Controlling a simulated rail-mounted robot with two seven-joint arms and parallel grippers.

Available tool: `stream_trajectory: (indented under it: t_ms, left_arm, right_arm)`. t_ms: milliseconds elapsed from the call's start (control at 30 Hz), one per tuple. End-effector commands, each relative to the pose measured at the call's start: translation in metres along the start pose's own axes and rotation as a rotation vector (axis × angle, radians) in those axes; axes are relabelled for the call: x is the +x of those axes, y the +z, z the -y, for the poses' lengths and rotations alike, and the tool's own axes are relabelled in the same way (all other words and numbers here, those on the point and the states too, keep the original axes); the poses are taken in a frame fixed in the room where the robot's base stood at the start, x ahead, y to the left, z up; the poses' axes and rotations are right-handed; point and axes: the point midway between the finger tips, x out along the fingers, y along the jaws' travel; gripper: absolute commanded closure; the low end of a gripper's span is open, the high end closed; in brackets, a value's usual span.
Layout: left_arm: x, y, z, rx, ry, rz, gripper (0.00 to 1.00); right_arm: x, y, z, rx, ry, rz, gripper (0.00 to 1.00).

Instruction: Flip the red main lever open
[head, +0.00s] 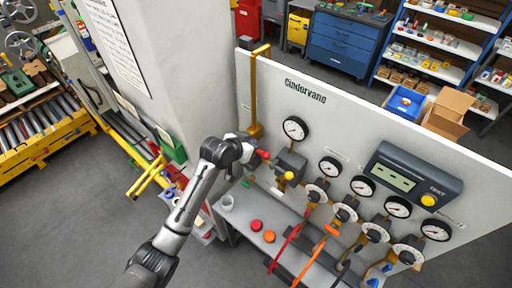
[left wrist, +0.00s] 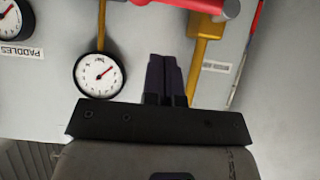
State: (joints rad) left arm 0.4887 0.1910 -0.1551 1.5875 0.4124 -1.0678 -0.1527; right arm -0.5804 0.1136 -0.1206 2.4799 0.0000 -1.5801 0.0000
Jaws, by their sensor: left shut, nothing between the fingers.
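The red main lever (head: 263,154) shows as a short red handle on the white panel, below the yellow pipe. In the left wrist view its red bar (left wrist: 195,5) with a grey end crosses the top edge, partly cut off. My left gripper (head: 248,158) is at the panel, close beside the lever. Its dark fingers (left wrist: 164,60) are together and empty, pointing toward the lever with a small visible gap below the bar. Whether they touch it in depth I cannot tell. My right gripper is in neither view.
A yellow pipe (head: 254,95) runs above the main lever. Red and orange buttons (head: 256,225) sit on the ledge below.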

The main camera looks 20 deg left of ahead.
Motion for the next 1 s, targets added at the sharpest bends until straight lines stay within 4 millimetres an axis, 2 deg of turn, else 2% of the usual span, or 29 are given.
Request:
stream_trajectory:
  t_ms: [167,400,633,1000]
  left_arm:
    - [0.024,-0.001,-0.001,-0.001,0.001,0.002,1.0]
    - [0.043,0.021,0.0,-0.002,0.002,0.002,1.0]
    - [0.05,0.028,0.0,0.0,0.001,0.0,1.0]
    - [0.051,0.029,0.0,0.001,0.001,0.0,1.0]
  right_arm:
    - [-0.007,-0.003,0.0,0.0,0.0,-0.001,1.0]
    - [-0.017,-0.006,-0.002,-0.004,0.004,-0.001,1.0]
    - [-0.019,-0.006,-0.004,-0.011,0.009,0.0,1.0]
    - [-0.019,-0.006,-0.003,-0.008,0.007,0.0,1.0]
